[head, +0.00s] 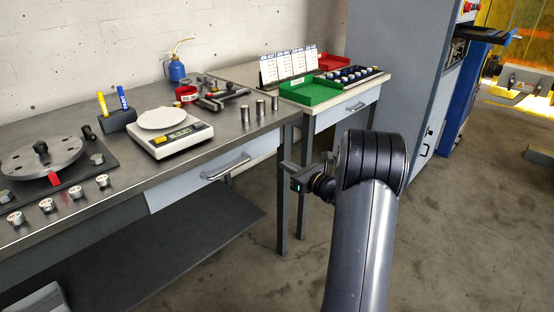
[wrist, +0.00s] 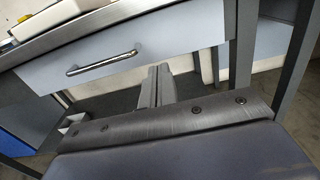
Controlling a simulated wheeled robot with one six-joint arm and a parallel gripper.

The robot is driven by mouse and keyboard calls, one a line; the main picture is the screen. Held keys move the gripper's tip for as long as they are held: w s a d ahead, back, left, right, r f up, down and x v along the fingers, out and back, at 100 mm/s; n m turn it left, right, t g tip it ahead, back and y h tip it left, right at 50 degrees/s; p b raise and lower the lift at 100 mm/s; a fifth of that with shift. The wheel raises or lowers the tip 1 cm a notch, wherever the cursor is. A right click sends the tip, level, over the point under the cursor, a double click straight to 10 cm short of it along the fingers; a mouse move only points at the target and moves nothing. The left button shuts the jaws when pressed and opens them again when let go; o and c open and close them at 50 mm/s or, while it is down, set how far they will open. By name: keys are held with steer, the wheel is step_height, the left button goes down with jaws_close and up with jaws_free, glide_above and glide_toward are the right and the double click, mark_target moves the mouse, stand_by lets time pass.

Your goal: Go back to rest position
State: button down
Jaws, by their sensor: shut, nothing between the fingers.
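My gripper (head: 287,168) shows in the head view at the end of my dark arm, in front of the workbench's right end and below its top. In the wrist view my gripper (wrist: 158,72) has its fingers together, with nothing between them. The fingers point toward the grey drawer front (wrist: 150,50) of the bench and seem apart from it. No object is held.
The steel workbench (head: 225,128) carries a rotor disc (head: 40,158), several small weights, a white scale (head: 170,136) and a blue oil bottle (head: 176,70). A second table (head: 330,118) holds a green bin (head: 310,92). A tall grey cabinet (head: 395,60) stands behind my arm. Concrete floor (head: 470,220) is clear at right.

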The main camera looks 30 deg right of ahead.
steer(key=shift+s+d, duration=0.15)
steer(key=shift+s, duration=0.35)
